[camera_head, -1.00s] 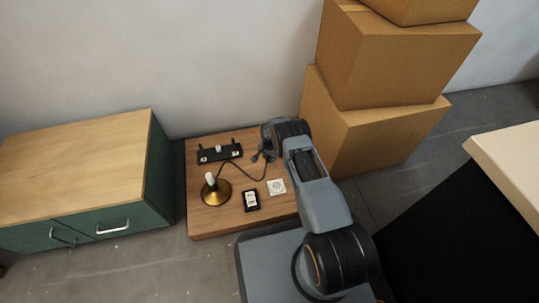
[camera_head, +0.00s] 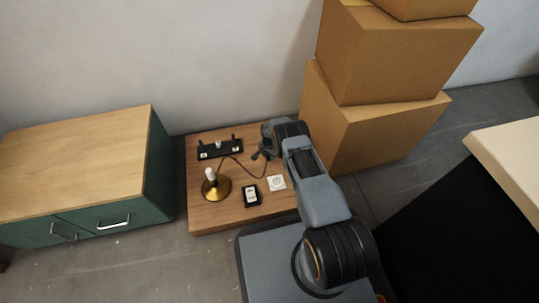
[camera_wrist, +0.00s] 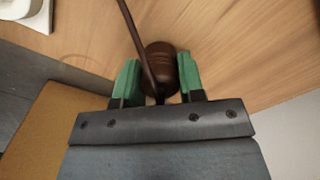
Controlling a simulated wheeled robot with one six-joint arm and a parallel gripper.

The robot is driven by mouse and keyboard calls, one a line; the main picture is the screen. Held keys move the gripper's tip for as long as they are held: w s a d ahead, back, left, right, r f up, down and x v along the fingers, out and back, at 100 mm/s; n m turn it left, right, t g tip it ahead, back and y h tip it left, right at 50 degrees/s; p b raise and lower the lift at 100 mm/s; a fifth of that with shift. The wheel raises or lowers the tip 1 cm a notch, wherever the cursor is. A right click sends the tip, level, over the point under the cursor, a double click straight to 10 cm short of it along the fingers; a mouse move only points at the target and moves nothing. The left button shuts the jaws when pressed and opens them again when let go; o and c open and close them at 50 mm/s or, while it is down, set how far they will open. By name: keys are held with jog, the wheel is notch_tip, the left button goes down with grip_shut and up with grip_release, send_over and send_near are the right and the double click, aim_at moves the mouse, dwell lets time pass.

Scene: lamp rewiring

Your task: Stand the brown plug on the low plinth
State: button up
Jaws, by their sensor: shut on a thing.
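The brown plug (camera_wrist: 158,62) is ribbed and round. In the wrist view it sits between the two green fingertips of my gripper (camera_wrist: 158,80), which is shut on it. A dark cord (camera_wrist: 137,38) passes across the plug. In the head view my gripper (camera_head: 262,153) is over the back right part of the low wooden plinth (camera_head: 208,220), and the plug is not clear there. The cord (camera_head: 240,165) runs from a brass lamp base (camera_head: 222,191) to my gripper. I cannot tell whether the plug touches the wood.
On the wood are a black bracket (camera_head: 207,153) at the back, a black switch box (camera_head: 251,201) and a white socket plate (camera_head: 277,183). Stacked cardboard boxes (camera_head: 350,130) stand close on the right. A green cabinet (camera_head: 160,175) is on the left.

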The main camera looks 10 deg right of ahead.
jog(key=shift+f, duration=0.4)
jog(key=o, duration=1)
jog(key=shift+r, duration=0.15)
jog(key=s+r+n+t+p, duration=0.1)
jog(key=s+r+n+p, duration=0.15)
jog(key=r+p, duration=1.8)
jog(key=s+r+n+t+p, duration=0.1)
jog(key=s+r+p, duration=0.2)
jog(key=r, duration=3.5)
jog(key=s+r+n+p, duration=0.2)
jog(key=s+r+p, duration=0.7)
jog(key=r, duration=0.7)
jog(key=s+r+n+t+p, duration=0.1)
jog(key=s+r+n+p, duration=0.2)
jog(key=s+r+p, duration=0.7)
jog(key=s+r, duration=0.6)
jog(key=shift+r+t, duration=0.15)
jog(key=shift+t, duration=0.15)
jog(key=shift+s+n, duration=0.3)
jog(key=shift+n, duration=0.05)
jog(key=shift+c, duration=0.2)
